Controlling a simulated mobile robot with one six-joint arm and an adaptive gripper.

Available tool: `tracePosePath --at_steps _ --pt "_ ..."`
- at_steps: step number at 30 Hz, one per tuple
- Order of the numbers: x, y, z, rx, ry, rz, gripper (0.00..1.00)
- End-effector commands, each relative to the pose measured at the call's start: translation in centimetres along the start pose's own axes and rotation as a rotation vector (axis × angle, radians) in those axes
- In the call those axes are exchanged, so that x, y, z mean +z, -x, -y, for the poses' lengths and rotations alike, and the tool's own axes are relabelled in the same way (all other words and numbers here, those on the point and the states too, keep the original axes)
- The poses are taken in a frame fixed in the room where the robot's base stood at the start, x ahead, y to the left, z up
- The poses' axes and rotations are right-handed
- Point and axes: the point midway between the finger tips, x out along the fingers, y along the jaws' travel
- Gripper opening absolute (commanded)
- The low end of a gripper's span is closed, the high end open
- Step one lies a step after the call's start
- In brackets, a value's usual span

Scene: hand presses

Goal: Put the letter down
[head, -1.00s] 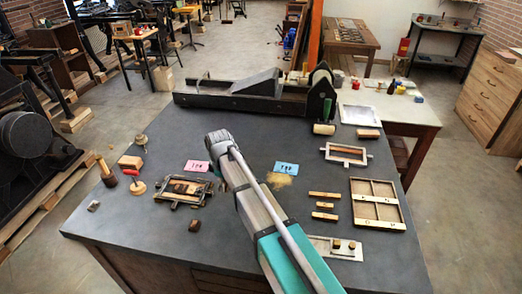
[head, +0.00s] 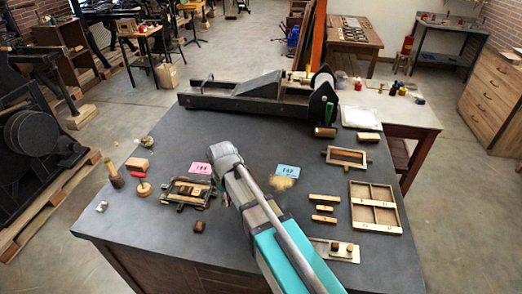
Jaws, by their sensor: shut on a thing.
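My arm reaches from the bottom edge over the grey-topped table (head: 340,98). Its bend hides what lies under it, and my gripper is not visible. I cannot see a letter held by it. A small dark wooden block (head: 199,226) lies left of my arm, and a small pale block (head: 101,207) lies near the left edge. A metal plate (head: 321,248) with small wooden blocks on it lies right of my arm. I cannot tell whether any of these is the letter. A pink card (head: 200,168) and a blue card (head: 288,171) lie on either side of my arm.
A long dark press (head: 240,103) stands along the back. A small framed press (head: 187,191) is at left. A wooden frame (head: 346,159), a divided tray (head: 376,227) and several wooden bars (head: 324,197) are at right. The table's front left is mostly clear.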

Motion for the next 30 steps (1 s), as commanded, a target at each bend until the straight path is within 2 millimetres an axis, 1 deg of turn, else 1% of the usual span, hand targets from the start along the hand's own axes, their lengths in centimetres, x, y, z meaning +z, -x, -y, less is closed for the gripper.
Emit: tracePosePath --at_steps 1,3,6,10,13,23,26,30 --pt "0.7 1.3 1.6 0.000 0.001 0.000 0.17" --pt "1.1 2.0 3.0 0.000 0.001 0.000 0.17" --pt "1.6 2.8 4.4 0.000 -0.001 0.000 0.17" --pt "2.0 3.3 5.5 0.000 -0.003 0.000 0.17" --pt "2.0 3.3 5.7 0.000 -0.003 0.000 0.17" --pt "2.0 3.2 5.6 0.000 -0.004 0.000 0.17" --pt "1.9 3.0 5.3 0.000 -0.004 0.000 0.17" --pt "1.5 2.4 4.0 0.000 -0.005 0.000 0.17"
